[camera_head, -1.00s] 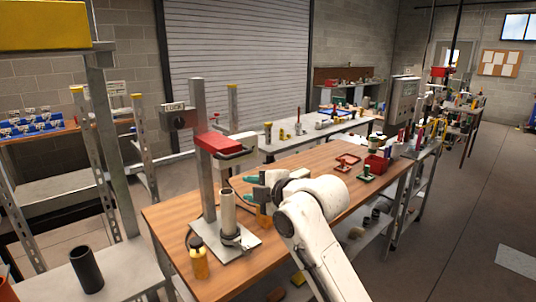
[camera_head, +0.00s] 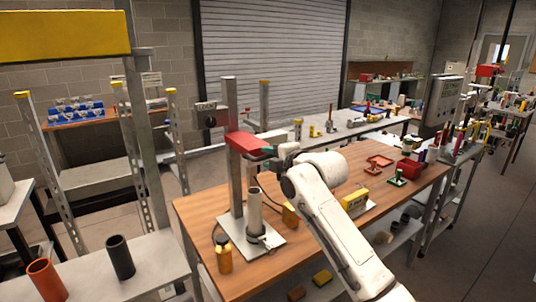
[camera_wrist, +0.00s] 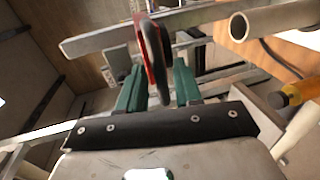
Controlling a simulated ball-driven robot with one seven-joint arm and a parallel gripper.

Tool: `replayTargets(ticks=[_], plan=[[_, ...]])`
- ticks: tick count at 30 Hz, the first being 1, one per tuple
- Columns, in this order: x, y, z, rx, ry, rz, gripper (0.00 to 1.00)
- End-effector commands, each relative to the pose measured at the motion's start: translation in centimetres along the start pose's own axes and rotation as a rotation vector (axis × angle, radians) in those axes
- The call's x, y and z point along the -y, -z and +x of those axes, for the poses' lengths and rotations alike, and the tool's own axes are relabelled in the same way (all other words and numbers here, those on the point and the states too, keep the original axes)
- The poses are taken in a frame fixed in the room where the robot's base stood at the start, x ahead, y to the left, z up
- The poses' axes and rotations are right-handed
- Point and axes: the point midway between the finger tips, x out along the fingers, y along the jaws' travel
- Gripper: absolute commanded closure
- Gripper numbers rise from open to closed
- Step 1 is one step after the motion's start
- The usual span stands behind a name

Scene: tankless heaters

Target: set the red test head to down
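The red test head (camera_head: 247,143) sits high on an upright grey column that stands on a metal plate on the wooden bench. A grey pipe (camera_head: 254,212) stands upright on the plate below it. My gripper (camera_head: 273,150) is at the right end of the head, at about its height; its fingers are mostly hidden in the head view. In the wrist view the green fingers of my gripper (camera_wrist: 157,88) are apart, with a red and black looped handle (camera_wrist: 153,52) between them. Gaps show on both sides of the handle, so I see no grip on it.
A yellow-orange bottle (camera_head: 224,256) stands on the bench (camera_head: 203,205) left of the plate. A yellow box (camera_head: 355,203) and red and green parts lie to the right. A yellow beam (camera_head: 65,35) on a post is at the left. Dark cables run behind the pipe.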

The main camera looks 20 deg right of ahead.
Motion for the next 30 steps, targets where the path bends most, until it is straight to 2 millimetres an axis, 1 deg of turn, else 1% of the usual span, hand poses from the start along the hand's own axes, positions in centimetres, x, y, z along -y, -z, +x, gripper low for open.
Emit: replayTargets(ticks=[3,6,15,17,26,30], plan=[[-0.01,0.00,0.85,0.000,0.001,0.001,0.66],[-0.02,0.03,1.21,0.000,0.000,0.001,0.66],[0.05,-0.01,1.34,0.000,0.000,0.001,0.66],[0.05,-0.02,1.33,0.001,0.000,0.001,0.71],[0.06,-0.02,1.32,0.001,0.001,0.001,0.99],[0.07,-0.03,1.31,0.001,0.001,0.001,1.00]])
